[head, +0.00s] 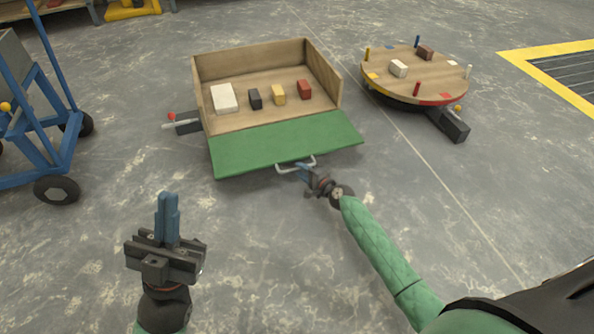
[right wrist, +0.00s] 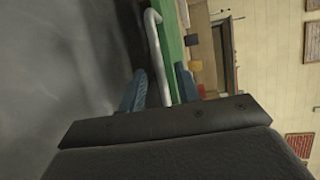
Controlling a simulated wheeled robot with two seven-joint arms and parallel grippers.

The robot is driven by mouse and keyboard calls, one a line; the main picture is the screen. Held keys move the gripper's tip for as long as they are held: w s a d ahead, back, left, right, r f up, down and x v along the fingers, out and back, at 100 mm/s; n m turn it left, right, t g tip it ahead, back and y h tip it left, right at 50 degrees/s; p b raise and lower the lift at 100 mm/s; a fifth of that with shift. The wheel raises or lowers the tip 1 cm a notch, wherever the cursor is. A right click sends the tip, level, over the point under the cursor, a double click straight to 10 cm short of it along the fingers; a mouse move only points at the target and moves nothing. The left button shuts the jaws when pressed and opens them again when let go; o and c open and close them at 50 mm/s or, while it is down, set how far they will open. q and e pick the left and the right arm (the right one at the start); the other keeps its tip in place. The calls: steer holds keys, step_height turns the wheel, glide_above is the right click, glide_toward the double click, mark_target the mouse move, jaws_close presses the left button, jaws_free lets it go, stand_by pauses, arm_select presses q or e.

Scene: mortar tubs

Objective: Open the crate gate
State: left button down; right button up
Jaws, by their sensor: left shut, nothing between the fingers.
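The wooden crate (head: 265,62) stands in the middle of the head view, with its green gate (head: 285,143) swung down outward at the front. The gate lies flat or nearly so; I cannot tell its exact tilt. A pale bar handle (head: 297,166) sits on its outer edge. My right gripper (head: 303,172) is at this handle. In the right wrist view, its blue fingers (right wrist: 160,88) are apart, with the handle (right wrist: 155,42) between them and the green gate edge (right wrist: 170,35) beside it. My left gripper (head: 168,215) is shut and empty, well in front of the crate.
Inside the crate are white (head: 223,97), black (head: 255,98), yellow (head: 279,94) and red (head: 304,89) blocks. A round turntable (head: 430,85) with blocks and pegs stands right. A blue trolley (head: 40,150) stands left. The floor before the crate is clear.

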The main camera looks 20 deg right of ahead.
steer(key=shift+b+x, duration=0.3)
steer(key=shift+x, duration=1.1)
jaws_close()
